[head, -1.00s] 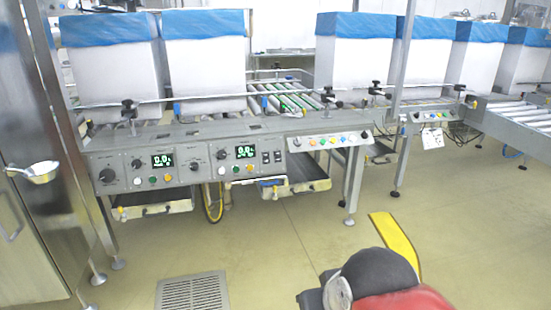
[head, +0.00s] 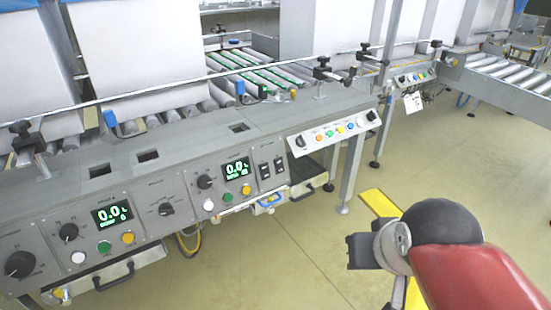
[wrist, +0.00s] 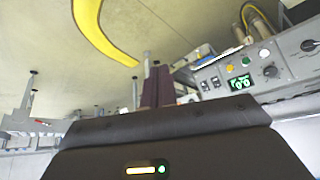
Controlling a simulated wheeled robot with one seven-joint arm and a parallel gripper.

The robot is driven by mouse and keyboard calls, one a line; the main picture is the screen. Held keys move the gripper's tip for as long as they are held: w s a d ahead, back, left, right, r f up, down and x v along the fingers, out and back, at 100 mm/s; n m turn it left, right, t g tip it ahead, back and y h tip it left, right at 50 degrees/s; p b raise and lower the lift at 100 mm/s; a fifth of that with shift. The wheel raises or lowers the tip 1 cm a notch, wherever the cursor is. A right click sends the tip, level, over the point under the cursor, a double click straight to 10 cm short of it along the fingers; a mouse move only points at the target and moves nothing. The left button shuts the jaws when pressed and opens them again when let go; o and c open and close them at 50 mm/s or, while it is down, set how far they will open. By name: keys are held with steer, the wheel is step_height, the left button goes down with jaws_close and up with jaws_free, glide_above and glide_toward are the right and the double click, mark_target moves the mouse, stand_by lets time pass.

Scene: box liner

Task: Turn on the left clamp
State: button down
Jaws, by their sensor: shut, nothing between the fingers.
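A grey sloped control panel (head: 150,215) runs along the front of the conveyor. Its left section has black knobs, a green-lit display (head: 112,213) and white, green and yellow buttons. The section to its right has a knob, a second display (head: 236,169) and two small black switches (head: 271,168) side by side. The labels are too small to read, so I cannot tell which control is the left clamp. My gripper (wrist: 156,86) is shut and empty in the wrist view, apart from the panel (wrist: 230,75), which shows tilted and upside down there. No gripper fingers are clear in the head view.
A smaller panel (head: 335,130) with coloured buttons is right of the switches. White boxes (head: 130,50) stand on the rollers behind. A yellow floor strip (head: 380,203) lies near my arm. Open floor (head: 290,250) lies between my arm and the panel.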

steer(key=w+d+f+n+t+b, duration=0.2)
steer(key=w+n+t, duration=0.3)
steer(key=w+n, duration=1.1)
steer(key=w+a+f+n+y+b, duration=0.1)
steer(key=w+a+f+n+y, duration=0.5)
steer(key=w+a, duration=0.5)
steer(key=a+n+y, duration=0.1)
steer(key=n, duration=0.1)
steer(key=shift+n, duration=0.4)
steer(key=shift+a, duration=0.1)
steer(key=shift+w+f, duration=0.1)
